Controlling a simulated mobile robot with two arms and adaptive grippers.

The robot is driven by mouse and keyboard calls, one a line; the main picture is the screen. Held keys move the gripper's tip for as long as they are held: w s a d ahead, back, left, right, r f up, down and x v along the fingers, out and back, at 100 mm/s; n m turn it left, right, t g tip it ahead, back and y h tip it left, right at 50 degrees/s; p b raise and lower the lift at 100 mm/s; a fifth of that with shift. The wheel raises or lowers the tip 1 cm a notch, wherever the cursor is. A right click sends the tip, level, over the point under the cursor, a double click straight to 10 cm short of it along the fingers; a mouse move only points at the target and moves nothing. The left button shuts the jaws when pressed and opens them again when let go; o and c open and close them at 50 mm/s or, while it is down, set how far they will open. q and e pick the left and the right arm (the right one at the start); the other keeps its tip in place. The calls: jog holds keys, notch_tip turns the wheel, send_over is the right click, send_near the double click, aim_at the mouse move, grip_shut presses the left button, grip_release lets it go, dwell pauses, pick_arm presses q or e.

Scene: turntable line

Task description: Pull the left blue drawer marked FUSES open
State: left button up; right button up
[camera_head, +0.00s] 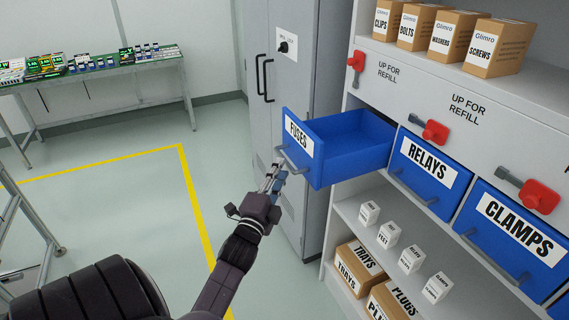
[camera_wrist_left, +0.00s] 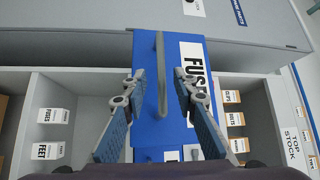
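The blue drawer marked FUSES (camera_head: 318,160) stands pulled well out of the cabinet, and the part of its inside that shows looks empty. Its grey bar handle (camera_wrist_left: 161,75) runs up and down the middle of the left wrist view. My left gripper (camera_head: 277,172) is at the drawer's front by the handle. In the wrist view its two fingers (camera_wrist_left: 160,92) are spread, one on each side of the handle, with visible gaps. I cannot tell how far the fingertips reach past the bar. My right gripper is not in view.
Closed blue drawers marked RELAYS (camera_head: 424,174) and CLAMPS (camera_head: 510,240) sit to the right, with red latches above. A grey locker (camera_head: 286,95) stands close behind the open drawer. Small white boxes (camera_head: 388,234) stand on the shelf below. The floor (camera_head: 120,210) at left is clear.

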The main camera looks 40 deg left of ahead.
pick_arm(q)
jog(key=r+v, duration=0.1)
jog(key=v, duration=0.6)
jog(key=shift+f, duration=0.5)
jog(key=shift+s, duration=0.1)
